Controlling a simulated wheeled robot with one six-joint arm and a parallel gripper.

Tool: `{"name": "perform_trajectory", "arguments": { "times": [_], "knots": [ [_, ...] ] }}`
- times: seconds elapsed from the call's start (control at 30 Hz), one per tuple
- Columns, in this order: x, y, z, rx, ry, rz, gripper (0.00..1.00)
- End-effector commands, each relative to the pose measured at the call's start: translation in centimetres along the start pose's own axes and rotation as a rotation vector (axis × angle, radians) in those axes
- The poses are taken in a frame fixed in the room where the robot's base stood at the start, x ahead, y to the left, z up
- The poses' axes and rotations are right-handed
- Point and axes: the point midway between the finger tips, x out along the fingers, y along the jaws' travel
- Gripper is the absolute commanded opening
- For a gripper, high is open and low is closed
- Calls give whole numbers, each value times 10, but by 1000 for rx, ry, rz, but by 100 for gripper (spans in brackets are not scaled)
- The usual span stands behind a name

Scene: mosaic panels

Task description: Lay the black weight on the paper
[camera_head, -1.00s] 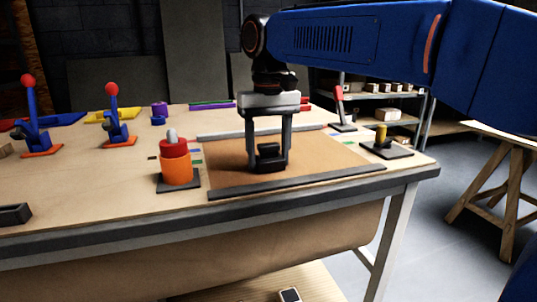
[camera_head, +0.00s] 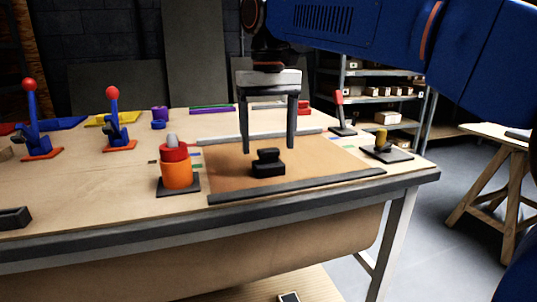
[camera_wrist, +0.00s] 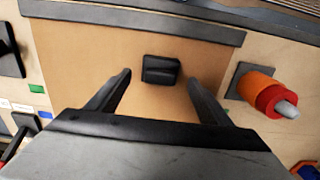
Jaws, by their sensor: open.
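The black weight (camera_head: 267,163) rests on the brown paper (camera_head: 228,172) on the workbench, near the middle of the sheet. In the wrist view the weight (camera_wrist: 161,70) lies on the paper (camera_wrist: 85,55), ahead of the fingers and between their lines. My gripper (camera_head: 269,150) is open and empty, pointing down above the weight. A gap shows between its fingertips and the weight's base. The two fingers also show in the wrist view (camera_wrist: 159,75), apart from the weight.
A dark bar (camera_head: 300,186) lies along the paper's front edge and a grey bar (camera_head: 220,137) along its back. An orange and red stacked piece (camera_head: 176,170) stands left of the paper. A yellow-topped post (camera_head: 381,138) on a dark plate stands right. Red-knobbed levers (camera_head: 113,118) are farther left.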

Motion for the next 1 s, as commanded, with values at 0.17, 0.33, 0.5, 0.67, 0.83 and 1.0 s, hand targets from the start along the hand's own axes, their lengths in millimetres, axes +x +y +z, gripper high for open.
{"name": "perform_trajectory", "arguments": {
  "times": [0.17,0.33,0.5,0.67,0.83,1.0],
  "knots": [
    [-35,0,-1,0,3,-1,73],
    [-57,0,-1,0,2,0,73],
    [-68,0,0,0,1,0,73],
    [-69,0,0,0,0,0,73],
    [-69,0,0,0,0,0,73],
    [-69,0,0,0,0,0,73]
  ]
}}
